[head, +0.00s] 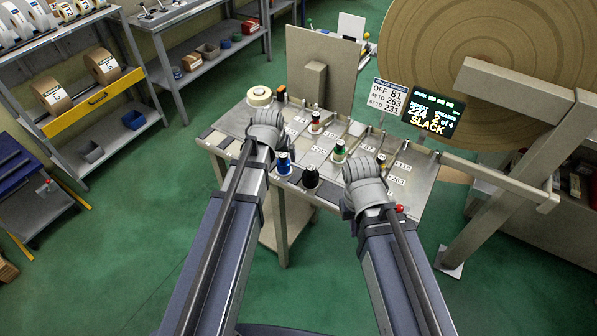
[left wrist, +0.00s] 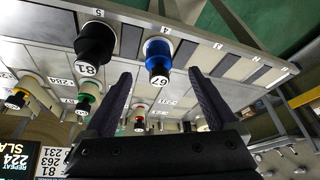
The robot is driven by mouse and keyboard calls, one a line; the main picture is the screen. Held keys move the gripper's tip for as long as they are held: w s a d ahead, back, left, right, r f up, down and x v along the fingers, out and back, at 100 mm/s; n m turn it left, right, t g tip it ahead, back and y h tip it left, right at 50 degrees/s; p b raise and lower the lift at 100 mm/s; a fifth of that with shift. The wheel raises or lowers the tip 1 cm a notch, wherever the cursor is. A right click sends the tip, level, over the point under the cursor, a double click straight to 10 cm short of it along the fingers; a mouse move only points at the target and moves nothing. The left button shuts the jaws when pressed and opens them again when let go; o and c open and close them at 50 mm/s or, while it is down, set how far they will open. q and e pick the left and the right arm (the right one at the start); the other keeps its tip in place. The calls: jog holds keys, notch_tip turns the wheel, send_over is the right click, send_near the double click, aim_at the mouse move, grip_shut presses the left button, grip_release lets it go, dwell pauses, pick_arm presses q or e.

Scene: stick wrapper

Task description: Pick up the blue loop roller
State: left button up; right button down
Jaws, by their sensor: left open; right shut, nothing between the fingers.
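The blue loop roller (head: 284,162) stands on the bench's near edge, just right of my left arm's end in the head view. In the left wrist view the blue roller (left wrist: 157,50) is at the top centre, with a white number label on its end. My left gripper (left wrist: 160,84) is open; its two dark fingers point toward the blue roller, which shows between and beyond their tips, with nothing held. In the head view my left gripper (head: 267,122) is over the bench's left part, its fingers mostly hidden. My right gripper (head: 362,172) is shut and empty over the bench's right part.
A black roller (head: 310,177) stands right beside the blue one. Red (head: 316,122) and green (head: 339,151) rollers stand further back on the bench (head: 232,122). A pale tape roll (head: 259,96) is at the back left. An upright panel (head: 322,60) rises behind.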

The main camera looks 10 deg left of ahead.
aim_at(283, 160)
pick_arm(q)
jog(key=shift+w, duration=0.15)
jog(key=b+x, duration=0.2)
jog(key=shift+w+f, duration=0.15)
jog(key=shift+f, duration=0.15)
jog(key=b+x, duration=0.5)
jog(key=shift+w+d, duration=0.1)
jog(key=shift+w, duration=0.3)
jog(key=shift+r, duration=0.1)
jog(key=shift+c, duration=0.5)
grip_shut()
